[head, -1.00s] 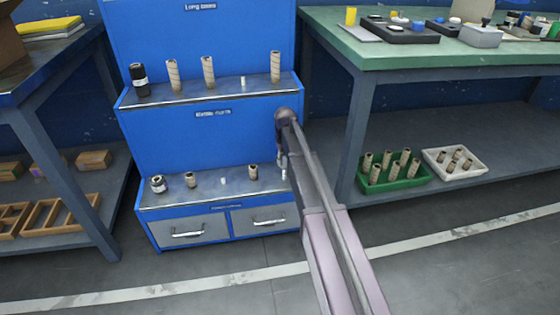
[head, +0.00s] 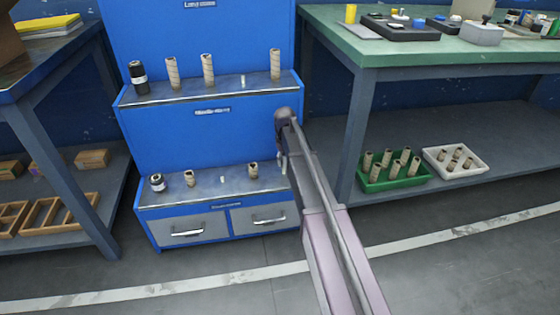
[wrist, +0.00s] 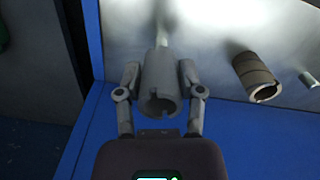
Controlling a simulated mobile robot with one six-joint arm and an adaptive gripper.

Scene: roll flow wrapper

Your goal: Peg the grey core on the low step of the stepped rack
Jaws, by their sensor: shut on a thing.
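The grey core (wrist: 160,88) is a short tube with a notched open end that faces the wrist camera. My gripper (wrist: 158,80) is shut on it, one finger on each side. A pale peg (wrist: 158,34) shows just past the core's far end in the wrist view; I cannot tell whether the core touches it. In the head view my gripper (head: 283,160) is at the right end of the low step (head: 206,188) of the stepped rack, and the core is too small or hidden to make out there.
A brown core (wrist: 255,76) stands beside the held core, with a bare peg (wrist: 307,79) past it. The low step also carries a dark-banded roll (head: 157,183) and another brown core (head: 189,178). The rack's blue side edge (wrist: 92,35) is close to my gripper.

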